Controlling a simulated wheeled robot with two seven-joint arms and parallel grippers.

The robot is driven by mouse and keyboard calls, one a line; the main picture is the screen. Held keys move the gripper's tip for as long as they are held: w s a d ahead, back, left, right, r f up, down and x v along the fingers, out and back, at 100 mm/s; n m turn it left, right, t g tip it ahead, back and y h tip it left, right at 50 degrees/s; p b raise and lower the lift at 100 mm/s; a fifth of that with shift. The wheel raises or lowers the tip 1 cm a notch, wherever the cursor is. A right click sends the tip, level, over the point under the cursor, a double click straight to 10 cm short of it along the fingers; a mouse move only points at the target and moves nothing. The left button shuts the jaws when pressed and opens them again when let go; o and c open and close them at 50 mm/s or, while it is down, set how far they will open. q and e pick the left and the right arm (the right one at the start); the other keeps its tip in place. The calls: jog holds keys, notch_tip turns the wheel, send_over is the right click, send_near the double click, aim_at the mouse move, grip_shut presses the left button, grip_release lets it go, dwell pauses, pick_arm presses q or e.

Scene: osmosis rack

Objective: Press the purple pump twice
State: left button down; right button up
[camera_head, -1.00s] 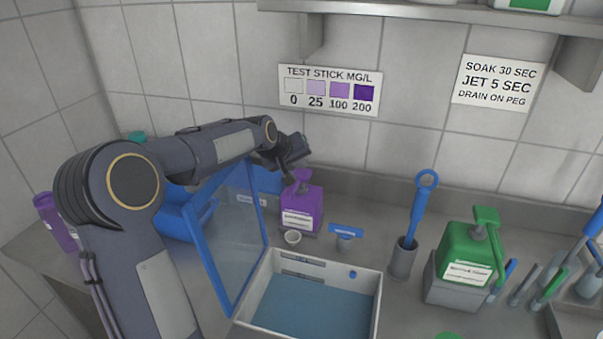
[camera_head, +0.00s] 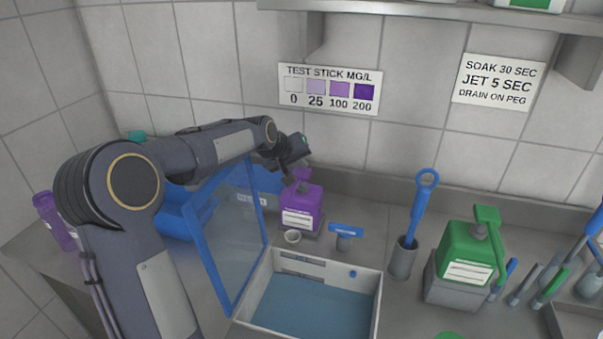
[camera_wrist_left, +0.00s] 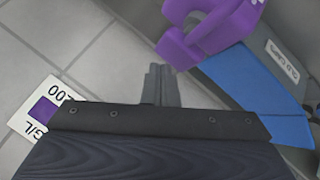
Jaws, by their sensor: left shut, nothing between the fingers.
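The purple pump bottle (camera_head: 301,209) stands upright at the back of the counter, with a white label on its front and a purple pump head (camera_head: 302,176) on top. My left gripper (camera_head: 287,179) is close by the pump head in the head view, partly hidden by its own wrist. In the left wrist view the shut, empty fingers (camera_wrist_left: 161,80) end right beside the purple pump head (camera_wrist_left: 208,27). I cannot tell whether they touch it. My right gripper is not in view.
An open box with a blue-tinted lid (camera_head: 226,235) and white rim (camera_head: 376,290) stands in front. A blue-handled brush (camera_head: 421,208) and a green pump bottle (camera_head: 465,254) stand to the right. A wall shelf (camera_head: 400,12) hangs above.

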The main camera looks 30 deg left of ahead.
aim_at(299, 174)
pick_arm(q)
jog(key=shift+f, duration=0.25)
jog(key=shift+f+b, duration=0.95)
jog(key=shift+f, duration=0.15)
dwell(1.0)
jog(key=shift+r, duration=0.15)
jog(key=shift+r+p, duration=1)
jog(key=shift+r, duration=0.3)
jog(key=shift+r, duration=0.1)
notch_tip(299, 174, up, 5)
jog(key=p, duration=0.4)
dwell(1.9)
